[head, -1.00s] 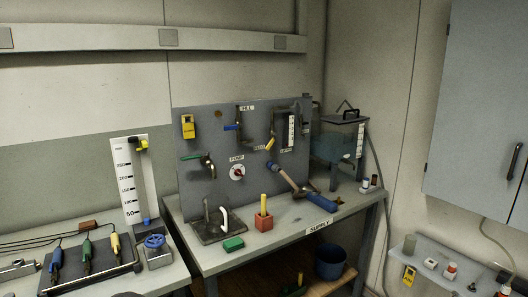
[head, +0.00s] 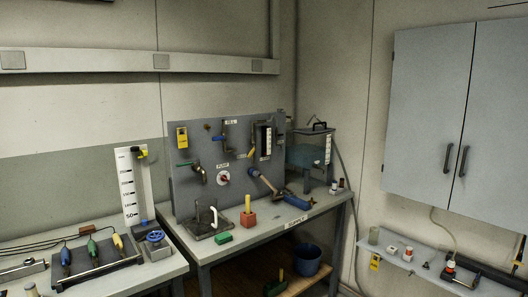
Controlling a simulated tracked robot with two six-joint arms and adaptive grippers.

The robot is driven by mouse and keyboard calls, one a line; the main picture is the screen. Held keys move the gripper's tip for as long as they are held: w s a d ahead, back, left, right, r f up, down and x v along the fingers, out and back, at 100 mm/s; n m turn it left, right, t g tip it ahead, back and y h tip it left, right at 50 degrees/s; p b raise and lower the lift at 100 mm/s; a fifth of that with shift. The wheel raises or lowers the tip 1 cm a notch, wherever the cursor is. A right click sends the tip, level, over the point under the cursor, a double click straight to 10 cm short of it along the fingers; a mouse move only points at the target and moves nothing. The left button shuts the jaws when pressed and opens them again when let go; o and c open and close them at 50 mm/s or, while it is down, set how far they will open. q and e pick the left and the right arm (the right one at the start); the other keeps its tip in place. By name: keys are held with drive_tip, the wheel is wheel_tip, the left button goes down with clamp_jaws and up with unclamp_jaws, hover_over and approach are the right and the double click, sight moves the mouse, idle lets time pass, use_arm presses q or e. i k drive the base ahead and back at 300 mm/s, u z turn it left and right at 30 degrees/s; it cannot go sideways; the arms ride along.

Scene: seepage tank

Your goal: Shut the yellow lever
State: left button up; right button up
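A small yellow lever (head: 252,152) sits on the grey upright panel (head: 205,190) at the back of the bench, right of the blue lever (head: 219,138) under the FILL label. The yellow lever is tilted, and is too small to tell exactly how its valve stands. A second yellow part (head: 142,153) is at the top of the white scale on the left. Neither of my grippers is in view.
The bench (head: 205,250) carries a red block with a yellow stick (head: 249,219), a green block (head: 223,239) and a blue-handled tool (head: 297,200). A clear tank (head: 308,155) stands at its right end. A wall cabinet (head: 430,110) hangs at right above a small shelf (head: 410,262).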

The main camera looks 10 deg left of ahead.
sight(252, 150)
drive_tip(key=z, duration=0.1)
drive_tip(key=i, duration=1.55)
drive_tip(key=u, duration=0.7)
drive_tip(key=k, duration=0.8)
drive_tip(key=u, duration=0.2)
drive_tip(key=i, duration=0.85)
drive_tip(key=z, duration=0.05)
drive_tip(key=k, duration=0.85)
